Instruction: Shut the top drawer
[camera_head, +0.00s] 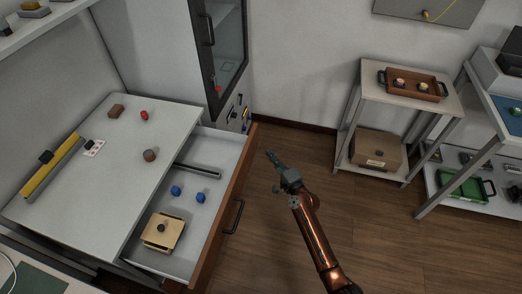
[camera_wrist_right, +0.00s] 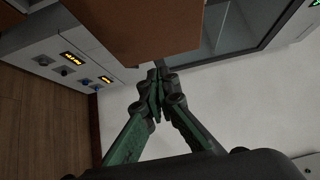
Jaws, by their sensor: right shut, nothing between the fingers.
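The top drawer (camera_head: 247,163) stands open in the head view, pulled out to the right from under a light grey top. Its front is brown with a dark bar handle (camera_head: 235,216). In the right wrist view the closed fingertips (camera_wrist_right: 156,75) are just below a brown panel (camera_wrist_right: 140,30), likely the drawer front; contact is unclear. My left gripper is not in view.
The cabinet top (camera_head: 130,170) carries a yellow bar, a red ball and brown pieces. A tall glass-door cabinet (camera_head: 222,60) stands behind the drawer's far end. A shelf with a brown tray (camera_head: 413,86) is at right; open wood floor lies between.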

